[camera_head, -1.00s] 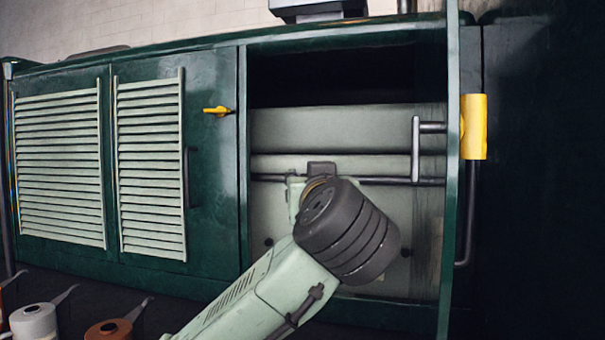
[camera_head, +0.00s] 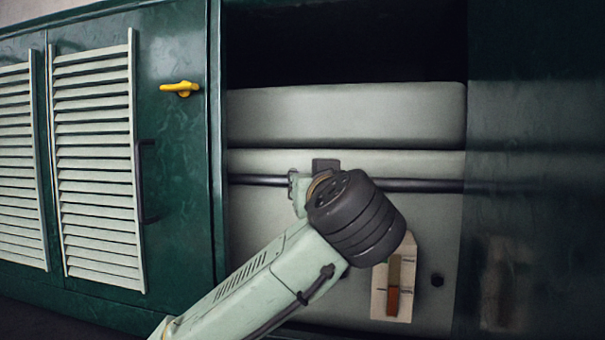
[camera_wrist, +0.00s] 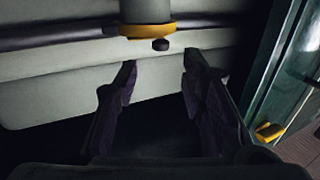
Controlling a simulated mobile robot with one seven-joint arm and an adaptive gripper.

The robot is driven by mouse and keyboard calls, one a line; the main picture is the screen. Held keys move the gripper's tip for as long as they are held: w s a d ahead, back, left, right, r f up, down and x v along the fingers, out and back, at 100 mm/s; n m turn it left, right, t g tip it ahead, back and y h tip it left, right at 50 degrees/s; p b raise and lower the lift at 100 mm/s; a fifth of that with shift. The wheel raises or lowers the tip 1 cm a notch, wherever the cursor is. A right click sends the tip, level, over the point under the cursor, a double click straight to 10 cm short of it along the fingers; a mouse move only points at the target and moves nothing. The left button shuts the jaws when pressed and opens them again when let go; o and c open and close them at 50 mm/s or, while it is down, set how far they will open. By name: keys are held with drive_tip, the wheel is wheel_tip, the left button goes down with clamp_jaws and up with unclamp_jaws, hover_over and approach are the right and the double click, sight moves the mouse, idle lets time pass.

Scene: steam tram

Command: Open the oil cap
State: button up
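A grey cylinder (camera_wrist: 147,10) with a yellow band (camera_wrist: 147,30) and a small dark knob (camera_wrist: 160,45) shows at the top of the wrist view. It may be the oil filler with its cap, but I cannot tell for certain. My gripper (camera_wrist: 158,66) is open and empty, its two dark fingers just below the yellow band and apart from it in the picture. In the head view my arm reaches into the open cabinet compartment (camera_head: 345,116), and my dark wrist joint hides most of the gripper and what is in front of it.
A dark horizontal pipe (camera_head: 421,185) crosses the compartment. The closed louvred door (camera_head: 98,160) with a yellow latch (camera_head: 181,89) stands left. A yellow handle (camera_wrist: 268,131) and a green frame edge (camera_wrist: 278,70) lie right of my gripper.

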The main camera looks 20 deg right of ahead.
drive_tip(key=p+x, duration=0.2)
drive_tip(key=x, duration=0.5)
drive_tip(key=shift+w+a+r+p, duration=0.15)
drive_tip(key=shift+w+p, duration=0.1)
drive_tip(key=shift+p, duration=0.15)
drive_tip(key=shift+w+d, duration=0.2)
drive_tip(key=shift+w, duration=0.5)
drive_tip(key=shift+c, duration=0.3)
clamp_jaws()
